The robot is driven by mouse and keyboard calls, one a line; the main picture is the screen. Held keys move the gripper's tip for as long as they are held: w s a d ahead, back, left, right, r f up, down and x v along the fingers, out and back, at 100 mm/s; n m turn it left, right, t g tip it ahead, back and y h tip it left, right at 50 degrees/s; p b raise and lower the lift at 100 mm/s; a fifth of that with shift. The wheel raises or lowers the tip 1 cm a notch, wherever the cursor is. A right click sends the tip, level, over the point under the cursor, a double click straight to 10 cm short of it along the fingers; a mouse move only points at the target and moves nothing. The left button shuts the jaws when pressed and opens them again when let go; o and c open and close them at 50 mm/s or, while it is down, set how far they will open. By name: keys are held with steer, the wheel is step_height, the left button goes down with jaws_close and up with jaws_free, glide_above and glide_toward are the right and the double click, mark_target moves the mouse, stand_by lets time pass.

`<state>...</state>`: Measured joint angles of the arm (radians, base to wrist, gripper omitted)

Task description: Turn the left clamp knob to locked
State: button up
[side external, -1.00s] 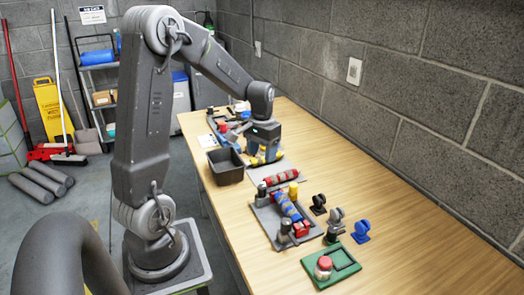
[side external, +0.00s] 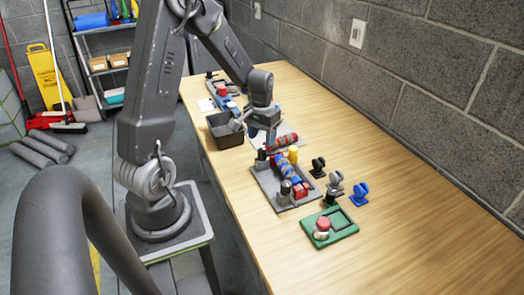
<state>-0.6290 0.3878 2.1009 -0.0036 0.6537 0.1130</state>
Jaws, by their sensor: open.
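A grey fixture plate (side external: 266,180) lies on the bench with a blue banded roller (side external: 288,171) across it. Two dark upright clamp knobs stand on its near-left side, one at the far end (side external: 262,159) and one at the near end (side external: 286,187). Which way either knob is turned is too small to tell. My gripper (side external: 270,144) points down just beyond the fixture's far end, open, above and close to the far knob. A red and grey roller (side external: 284,141) lies beside my gripper. My fingers are partly hidden among these parts.
A yellow post (side external: 293,155) and red block (side external: 301,190) sit on the fixture. Black, grey and blue knob-like parts (side external: 360,193) stand to the right. A green pad with a red button (side external: 322,225) is in front. A dark bin (side external: 228,129) stands left. The right bench is clear.

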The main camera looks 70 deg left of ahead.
mark_target(262, 150)
step_height(262, 150, down, 6)
steer(key=shift+f, duration=0.25)
steer(key=c, duration=0.9)
stand_by(1.0)
steer(key=o, duration=0.9)
step_height(262, 150, up, 14)
